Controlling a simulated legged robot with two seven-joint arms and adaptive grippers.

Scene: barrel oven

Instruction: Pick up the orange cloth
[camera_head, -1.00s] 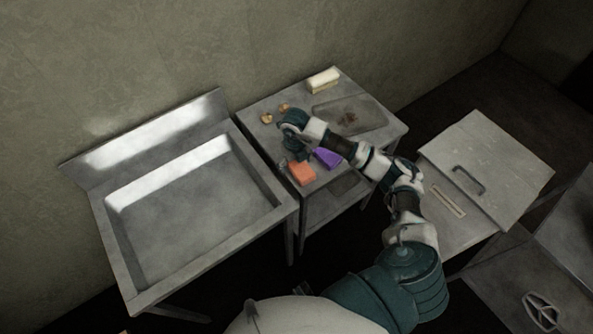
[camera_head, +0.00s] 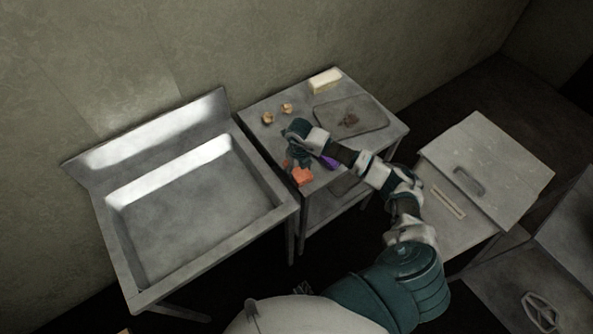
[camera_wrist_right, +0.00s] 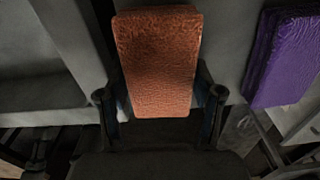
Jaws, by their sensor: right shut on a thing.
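The orange cloth (camera_head: 301,176) is at the front left of the small metal table (camera_head: 262,105). My right gripper (camera_head: 293,165) is at the cloth and shut on it. In the right wrist view the cloth (camera_wrist_right: 158,60) is a textured rectangle between the two fingers (camera_wrist_right: 160,100), one on each side. Whether the cloth is clear of the tabletop cannot be told. My left gripper is not in view.
A purple cloth (camera_wrist_right: 285,58) lies just right of the orange one, partly hidden by my arm in the head view. A tray (camera_head: 365,112), a pale block (camera_head: 325,80) and two small brownish pieces (camera_head: 268,118) are farther back. A metal sink (camera_head: 195,205) stands left.

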